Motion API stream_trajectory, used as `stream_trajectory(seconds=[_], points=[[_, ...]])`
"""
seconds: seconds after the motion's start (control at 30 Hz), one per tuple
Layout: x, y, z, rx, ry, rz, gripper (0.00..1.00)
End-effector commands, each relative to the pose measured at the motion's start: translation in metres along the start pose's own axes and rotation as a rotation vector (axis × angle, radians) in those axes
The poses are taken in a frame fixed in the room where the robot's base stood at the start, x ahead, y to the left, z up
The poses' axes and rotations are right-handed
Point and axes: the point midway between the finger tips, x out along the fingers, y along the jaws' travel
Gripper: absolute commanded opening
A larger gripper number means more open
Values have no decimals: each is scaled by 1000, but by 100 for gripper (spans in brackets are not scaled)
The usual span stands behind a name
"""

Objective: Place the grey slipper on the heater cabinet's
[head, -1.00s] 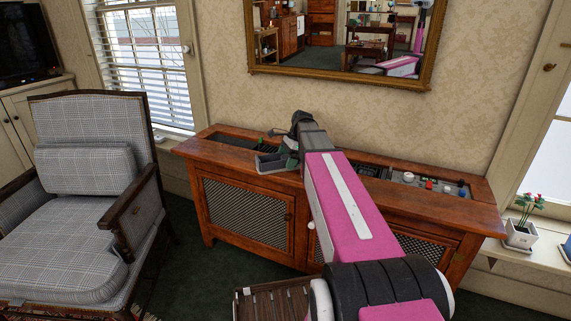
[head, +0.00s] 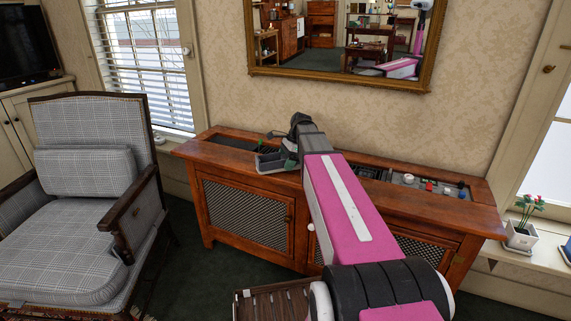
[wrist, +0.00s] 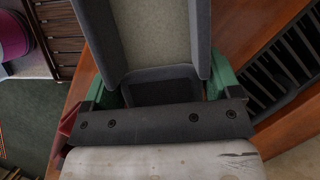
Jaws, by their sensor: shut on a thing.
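The grey slipper (wrist: 158,40), with a paler insole, is between the green fingertips of my gripper (wrist: 160,85) in the wrist view. My gripper is shut on it. In the head view the slipper (head: 270,162) shows small beside my gripper (head: 284,158), at the left part of the wooden heater cabinet (head: 228,166). The slipper appears to be over or close to the cabinet's top; I cannot tell whether it touches. A dark slatted grille (wrist: 287,70) in the top lies to the right in the wrist view. My arm hides the middle of the cabinet.
Several small items, including a red one (head: 429,186), sit in the right part of the cabinet top. A checked armchair (head: 80,205) stands at left. A gilt mirror (head: 340,82) hangs above. A potted plant (head: 521,232) is at right.

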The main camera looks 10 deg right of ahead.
Motion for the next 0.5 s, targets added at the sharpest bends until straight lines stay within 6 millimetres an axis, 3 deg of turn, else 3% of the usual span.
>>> stream_trajectory(seconds=[0.23,0.5], points=[[-31,0,13,-1,0,-2,53],[-38,17,74,-4,0,0,53]])
